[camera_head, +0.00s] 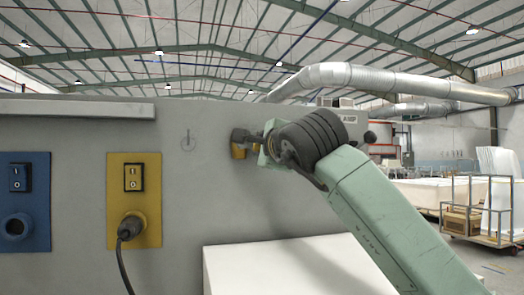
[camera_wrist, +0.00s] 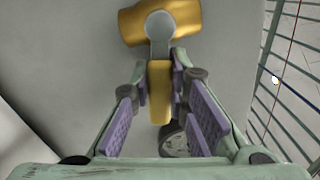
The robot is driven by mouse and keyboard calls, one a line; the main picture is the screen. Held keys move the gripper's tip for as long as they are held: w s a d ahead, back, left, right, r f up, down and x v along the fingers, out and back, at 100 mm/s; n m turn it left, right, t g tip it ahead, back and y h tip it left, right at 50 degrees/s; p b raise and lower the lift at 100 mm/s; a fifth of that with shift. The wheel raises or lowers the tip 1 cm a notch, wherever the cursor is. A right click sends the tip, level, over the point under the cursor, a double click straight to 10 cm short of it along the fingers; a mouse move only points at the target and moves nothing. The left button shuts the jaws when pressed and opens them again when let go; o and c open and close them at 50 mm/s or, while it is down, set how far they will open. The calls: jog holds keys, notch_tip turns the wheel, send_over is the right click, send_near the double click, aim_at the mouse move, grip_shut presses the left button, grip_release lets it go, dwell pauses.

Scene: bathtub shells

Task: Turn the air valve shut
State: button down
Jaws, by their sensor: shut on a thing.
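The air valve shows in the wrist view as a yellow body (camera_wrist: 135,24) with a grey round hub (camera_wrist: 160,26). Its yellow handle (camera_wrist: 160,92) points from the hub down the picture toward my palm. My gripper (camera_wrist: 159,74) has its purple-padded fingers on either side of the handle, shut on it near the fingertips. In the head view a small yellow part of the valve (camera_head: 238,151) shows on the grey panel, just left of my green arm. My wrist hides most of the gripper and handle there.
The grey panel (camera_head: 200,200) carries a blue switch plate (camera_head: 38,225) and a yellow one (camera_head: 150,210) with a plugged black cable. A white block (camera_head: 230,268) lies below my arm. A partly hidden round fitting (camera_wrist: 173,142) sits behind my fingers.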

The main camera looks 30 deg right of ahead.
jog(key=shift+r+n, duration=0.25)
jog(key=shift+n, duration=0.4)
jog(key=shift+r+n, duration=0.25)
jog(key=shift+n, duration=0.4)
jog(key=c, duration=1.5)
grip_release()
jog(key=v, duration=1.2)
jog(key=shift+d, duration=0.1)
